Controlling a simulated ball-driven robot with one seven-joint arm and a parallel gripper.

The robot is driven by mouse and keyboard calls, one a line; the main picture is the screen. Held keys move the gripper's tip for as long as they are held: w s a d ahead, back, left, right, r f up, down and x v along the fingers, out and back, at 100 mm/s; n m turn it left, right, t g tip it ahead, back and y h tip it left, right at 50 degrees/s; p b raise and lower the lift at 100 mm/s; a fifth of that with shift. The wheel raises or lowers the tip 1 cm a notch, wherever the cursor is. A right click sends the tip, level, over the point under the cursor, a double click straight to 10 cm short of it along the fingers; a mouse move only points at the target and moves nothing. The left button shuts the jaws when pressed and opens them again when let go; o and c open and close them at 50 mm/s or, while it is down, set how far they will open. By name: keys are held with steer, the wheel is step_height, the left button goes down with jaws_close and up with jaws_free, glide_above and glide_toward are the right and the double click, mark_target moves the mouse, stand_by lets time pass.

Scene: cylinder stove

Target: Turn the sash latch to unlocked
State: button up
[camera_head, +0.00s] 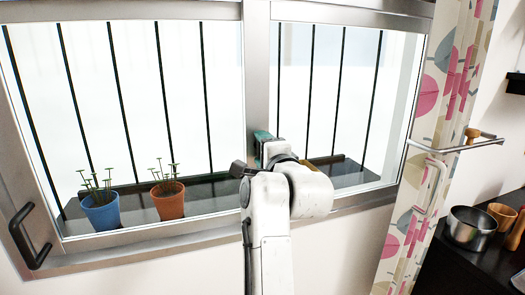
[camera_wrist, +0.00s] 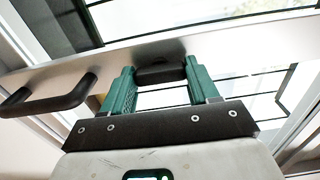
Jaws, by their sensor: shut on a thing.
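The window's sash latch (camera_wrist: 160,73) shows in the wrist view as a short dark bar on the pale window frame, between the two green fingers. My gripper (camera_wrist: 159,68) is shut on it, one finger on each side. In the head view my gripper (camera_head: 262,143) is at the middle post between the two panes. There my wrist and arm cover the latch, so its angle cannot be told.
A black handle (camera_head: 30,236) is at the window's lower left; another dark handle (camera_wrist: 48,96) shows left in the wrist view. Blue (camera_head: 101,213) and terracotta (camera_head: 168,201) pots stand behind the glass. A patterned curtain (camera_head: 412,205) and metal pot (camera_head: 470,228) are right.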

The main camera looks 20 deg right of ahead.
steer(key=shift+f, duration=0.1)
steer(key=o, duration=1.1)
steer(key=shift+c, duration=0.2)
steer(key=shift+s, duration=0.15)
steer(key=s+b, duration=0.2)
steer(key=s, duration=0.8)
steer(key=shift+s, duration=0.25)
steer(key=s+d+f+n+g, duration=0.3)
steer(key=s+f+n, duration=0.15)
steer(key=f, duration=0.55)
steer(key=s+d+f+n+g+h, duration=0.1)
steer(key=s+d+f+n+g, duration=0.3)
steer(key=f, duration=0.6)
steer(key=s+d+f+n+g, duration=0.1)
steer(key=s+f+n+g, duration=0.15)
steer(key=s+f, duration=0.6)
steer(key=s+f+n+g, duration=0.6)
steer(key=s+f, duration=1.1)
steer(key=s, duration=0.4)
steer(key=shift+s+a+f+n+g+y, duration=0.15)
steer(key=shift+s+f+n+g+y, duration=0.25)
steer(key=shift+g, duration=0.35)
